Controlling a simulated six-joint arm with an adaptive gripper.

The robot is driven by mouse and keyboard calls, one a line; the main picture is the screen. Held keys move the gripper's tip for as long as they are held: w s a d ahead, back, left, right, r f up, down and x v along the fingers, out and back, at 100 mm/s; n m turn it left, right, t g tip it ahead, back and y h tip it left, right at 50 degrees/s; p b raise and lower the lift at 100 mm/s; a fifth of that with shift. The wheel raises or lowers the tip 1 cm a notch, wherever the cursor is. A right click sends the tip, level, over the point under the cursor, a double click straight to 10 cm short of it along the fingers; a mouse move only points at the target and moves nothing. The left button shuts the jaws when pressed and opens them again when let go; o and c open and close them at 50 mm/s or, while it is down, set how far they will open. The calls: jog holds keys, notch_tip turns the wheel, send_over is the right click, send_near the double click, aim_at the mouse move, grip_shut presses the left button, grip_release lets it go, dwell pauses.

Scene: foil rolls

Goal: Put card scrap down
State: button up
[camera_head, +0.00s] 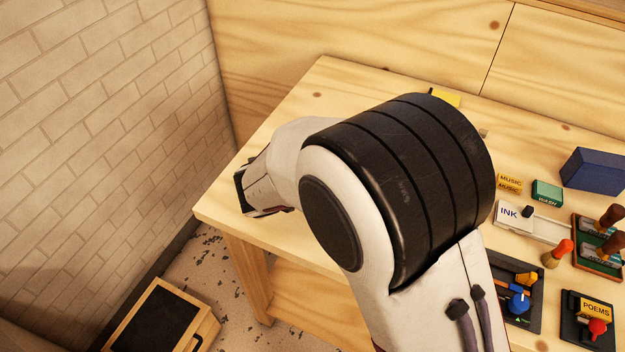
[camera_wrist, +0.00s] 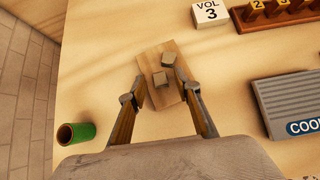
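A flat brown rectangular piece (camera_wrist: 148,64), which looks like the card scrap, shows tilted in the wrist view. Two small grey-brown blocks (camera_wrist: 160,79) appear on it, one beyond the other. My gripper (camera_wrist: 160,76) has its two fingers apart, one at each side of the brown piece. I cannot tell whether the fingers press on its edges or whether it lies on the table below. In the head view my gripper (camera_head: 243,192) is over the left end of the wooden table (camera_head: 330,85); my arm hides much of the tabletop, and the card scrap does not show there.
A green cup or tube (camera_wrist: 76,133) is left of my gripper. A white VOL 3 block (camera_wrist: 210,14), a numbered brown rack (camera_wrist: 275,14) and a grey ribbed box (camera_wrist: 290,102) are to the right. A brick wall (camera_head: 110,120) borders the left. Bare table surrounds the card.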

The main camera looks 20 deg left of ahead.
jog(key=shift+r, duration=0.15)
jog(key=shift+s+r, duration=0.25)
jog(key=shift+r, duration=0.1)
jog(key=v, duration=1.1)
dwell(0.6)
jog(key=w+d+r+m+g+h, duration=0.15)
jog(key=d+r+m, duration=0.25)
jog(key=d+m, duration=0.7)
jog(key=d+r+m+g+h, duration=0.15)
jog(key=d+r+m, duration=0.3)
jog(key=d, duration=1.15)
jog(key=s+d+r+m+y, duration=0.1)
jog(key=s+d+m+y, duration=0.2)
jog(key=s+d+m, duration=1.1)
jog(key=s+m, duration=0.1)
jog(key=m, duration=0.5)
jog(key=shift+d+r, duration=0.25)
